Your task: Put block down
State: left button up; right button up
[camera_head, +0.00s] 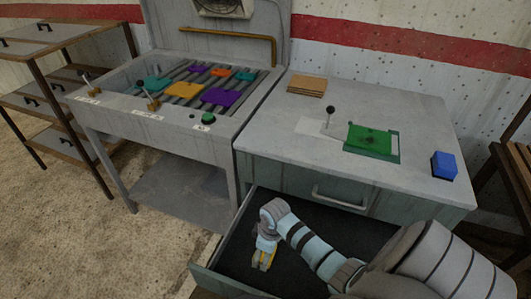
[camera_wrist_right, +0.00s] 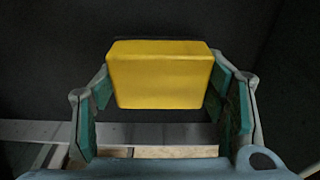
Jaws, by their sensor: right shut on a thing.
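A yellow block (camera_wrist_right: 160,78) sits between the green-padded fingers of my right gripper (camera_head: 264,256), which is shut on it. In the head view the gripper points down inside the open drawer (camera_head: 340,226), near its left end. The block shows there only as a small yellow patch between the fingers. I cannot tell whether it touches the drawer's dark floor. A blue block (camera_head: 444,165) stands on the right part of the grey cabinet top (camera_head: 415,115). My left gripper is not in view.
The cabinet top carries a green plate (camera_head: 371,142), a dark-knobbed lever (camera_head: 330,114) and a brown stack (camera_head: 307,85). At left stands a metal bench (camera_head: 150,126) with coloured pieces on rails. The drawer's walls surround my right gripper; its floor looks clear.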

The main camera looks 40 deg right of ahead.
notch_tip(320, 180, down, 3)
jog(key=shift+s+f+b, duration=0.1)
jog(key=shift+s+b, duration=0.05)
jog(key=shift+b, duration=0.4)
jog(key=o, duration=1.2)
jog(key=r+p, duration=0.1)
jog(key=r, duration=0.3)
jog(key=r+p, duration=0.2)
jog(key=r, duration=0.2)
jog(key=s+r+p, duration=0.1)
jog(key=r+p, duration=0.1)
jog(key=r, duration=0.2)
jog(key=shift+s+d+r, duration=0.1)
jog(key=shift+d, duration=0.3)
